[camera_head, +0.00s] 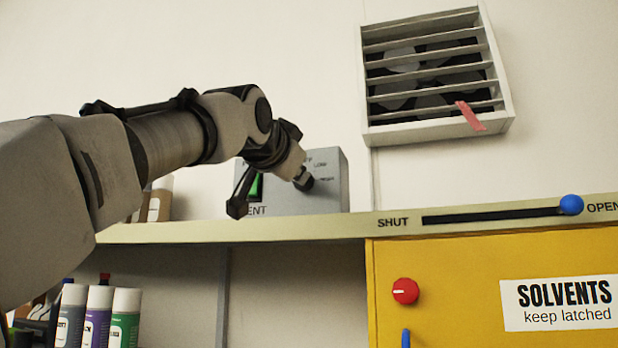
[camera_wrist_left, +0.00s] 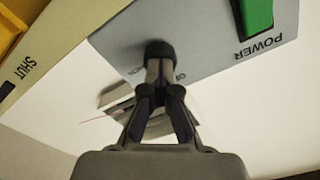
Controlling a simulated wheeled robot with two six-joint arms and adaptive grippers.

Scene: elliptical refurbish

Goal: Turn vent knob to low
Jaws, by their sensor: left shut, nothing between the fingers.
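The grey vent control box (camera_head: 334,190) stands on the shelf at centre. It also shows upside down in the left wrist view (camera_wrist_left: 205,45). Its dark vent knob (camera_head: 307,184) is partly hidden by my left gripper (camera_head: 301,178); the word LOW is printed up and right of it. In the left wrist view the round black knob (camera_wrist_left: 159,48) is straight ahead of the fingertips (camera_wrist_left: 158,72). The fingers are shut, with their tips at the knob; I cannot tell whether they touch it. The knob's pointer direction is not visible. My right gripper is not in view.
A green POWER switch (camera_head: 257,187) is on the box, partly behind my arm. A slider with a blue ball (camera_head: 571,204) sits at OPEN on the shelf edge. A slatted vent (camera_head: 440,75) with a red ribbon hangs above. Below are a yellow solvents cabinet (camera_head: 450,275) and bottles (camera_head: 100,310).

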